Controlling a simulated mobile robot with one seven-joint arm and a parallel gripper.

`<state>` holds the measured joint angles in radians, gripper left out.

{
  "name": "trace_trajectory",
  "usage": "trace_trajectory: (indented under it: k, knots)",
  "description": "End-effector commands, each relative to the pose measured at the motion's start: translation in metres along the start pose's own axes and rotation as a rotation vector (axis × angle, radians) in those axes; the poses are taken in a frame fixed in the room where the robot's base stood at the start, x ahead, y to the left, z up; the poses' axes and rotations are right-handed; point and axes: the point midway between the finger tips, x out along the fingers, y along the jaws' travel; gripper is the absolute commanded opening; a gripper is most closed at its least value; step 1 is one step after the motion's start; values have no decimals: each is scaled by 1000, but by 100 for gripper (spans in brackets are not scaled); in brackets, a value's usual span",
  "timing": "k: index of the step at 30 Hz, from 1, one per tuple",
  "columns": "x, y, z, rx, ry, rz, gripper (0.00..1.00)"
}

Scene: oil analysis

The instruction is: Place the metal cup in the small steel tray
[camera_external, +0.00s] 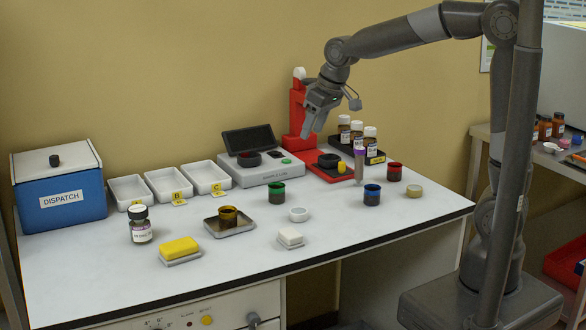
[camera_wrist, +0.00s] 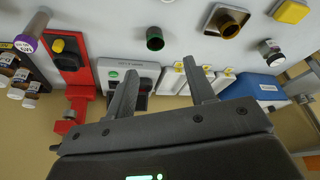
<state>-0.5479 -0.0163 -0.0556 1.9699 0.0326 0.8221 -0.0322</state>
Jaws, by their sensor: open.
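The small steel tray (camera_external: 242,229) lies in the middle front of the bench; it also shows at the top of the wrist view (camera_wrist: 212,15). A brownish amber cup (camera_external: 228,216) stands upright in it, also seen in the wrist view (camera_wrist: 232,26). A dark cup (camera_external: 249,158) sits on the scale; I cannot tell which cup is the metal one. Green (camera_external: 276,192), blue (camera_external: 372,195) and red (camera_external: 394,172) cups stand on the bench. My gripper (camera_external: 308,134) is open and empty above the back of the bench, near the red stand; its fingers (camera_wrist: 162,67) touch nothing.
The scale (camera_external: 259,176) and red stand (camera_external: 296,112) are at the back. White trays (camera_external: 168,184) and a blue box (camera_external: 60,200) are left. A purple-capped tube (camera_external: 359,166) and bottles (camera_external: 370,139) stand right. A yellow sponge (camera_external: 179,247) lies in front.

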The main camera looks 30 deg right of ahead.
Motion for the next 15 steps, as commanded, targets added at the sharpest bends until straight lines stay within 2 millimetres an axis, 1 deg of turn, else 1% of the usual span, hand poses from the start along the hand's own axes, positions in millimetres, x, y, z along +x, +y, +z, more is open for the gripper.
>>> trace_trajectory:
  k: [1,3,5,6,8,9,11,12,14,15]
  knots:
    - [-17,19,16,39,15,13,49]
    - [-34,39,38,84,28,31,49]
    - [-48,54,58,122,39,46,49]
    - [-56,63,72,147,46,57,49]
    - [-68,75,94,184,57,74,49]
    - [-75,82,109,209,63,86,49]
    - [-84,91,131,247,74,105,49]
    - [-90,96,146,272,82,118,49]
    - [-96,102,169,308,92,138,49]
    - [-100,106,183,331,99,152,49]
